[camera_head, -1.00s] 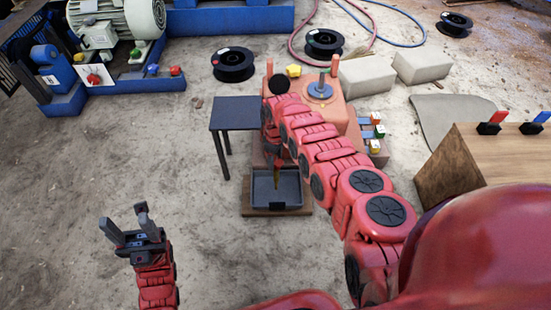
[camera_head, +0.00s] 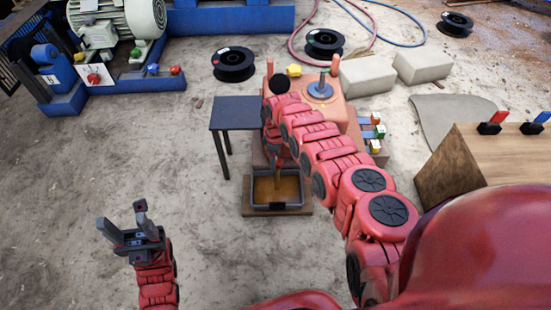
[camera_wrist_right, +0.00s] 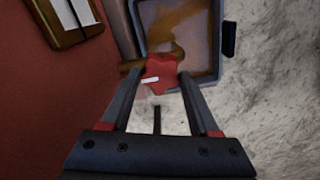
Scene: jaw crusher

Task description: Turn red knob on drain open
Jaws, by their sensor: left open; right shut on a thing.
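The red knob (camera_wrist_right: 161,75) sits between the fingertips of my right gripper (camera_wrist_right: 158,80) in the right wrist view, with a short white mark on it. My right gripper is shut on the knob. In the head view my right arm covers the knob and the gripper. Brown liquid runs down into the grey tray (camera_head: 277,207) under the drain, and brown covers the tray's floor. The tray also shows in the right wrist view (camera_wrist_right: 222,12). My left gripper (camera_head: 122,220) is open and empty above the floor at the lower left.
A small dark table (camera_head: 238,113) stands left of the orange machine (camera_head: 333,108). Colored blocks (camera_head: 375,133) lie at its right. A wooden box (camera_head: 480,165) with levers is further right.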

